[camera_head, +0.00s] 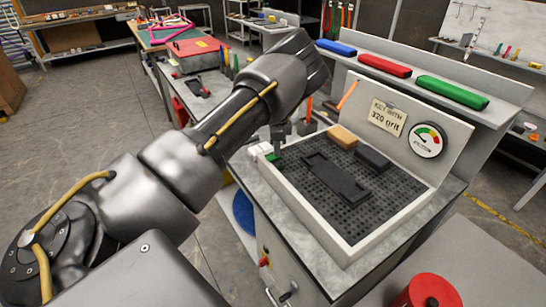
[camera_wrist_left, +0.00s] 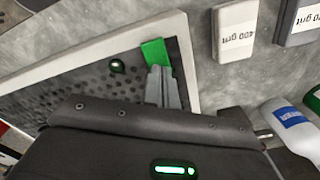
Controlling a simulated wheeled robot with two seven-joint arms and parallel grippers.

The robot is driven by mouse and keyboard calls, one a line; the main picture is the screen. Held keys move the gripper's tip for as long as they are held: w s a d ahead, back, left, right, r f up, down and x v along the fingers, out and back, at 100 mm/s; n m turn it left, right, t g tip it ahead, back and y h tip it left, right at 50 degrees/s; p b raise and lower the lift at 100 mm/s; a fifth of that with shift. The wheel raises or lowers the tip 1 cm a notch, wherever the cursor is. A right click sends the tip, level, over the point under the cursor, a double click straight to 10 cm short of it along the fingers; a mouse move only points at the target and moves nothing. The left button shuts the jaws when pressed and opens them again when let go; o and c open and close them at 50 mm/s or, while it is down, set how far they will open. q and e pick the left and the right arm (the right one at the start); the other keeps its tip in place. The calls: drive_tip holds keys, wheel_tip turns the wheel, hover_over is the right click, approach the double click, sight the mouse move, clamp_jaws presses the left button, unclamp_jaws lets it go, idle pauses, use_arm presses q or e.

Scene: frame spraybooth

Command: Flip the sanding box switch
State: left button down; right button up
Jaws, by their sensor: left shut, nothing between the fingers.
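The sanding box (camera_head: 345,246) stands on a bench in the head view, with a dark perforated bed, white rim and upright back panel. A small green piece, apparently its switch (camera_head: 272,157), is at the box's left corner. My left gripper (camera_head: 280,134) is shut and empty, just above that corner. In the left wrist view its fingertips (camera_wrist_left: 160,70) overlap the green block's lower end; I cannot tell whether they touch. My right gripper is out of view.
A tan block (camera_head: 342,137), a dark block (camera_head: 373,158) and a flat black part (camera_head: 336,179) lie on the bed. A white 400 grit block (camera_wrist_left: 235,31) sits beside the box. A gauge (camera_head: 426,140) is on the back panel. A red cylinder (camera_head: 428,291) stands front right.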

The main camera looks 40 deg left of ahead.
use_arm(q)
drive_tip(key=shift+s+f, duration=0.1)
drive_tip(key=shift+f, duration=0.1)
drive_tip(key=shift+r, duration=0.1)
drive_tip(key=shift+r+p, duration=0.7)
drive_tip(key=shift+r, duration=0.15)
drive_tip(key=shift+r+p, duration=1.7)
drive_tip(key=shift+r, duration=0.9)
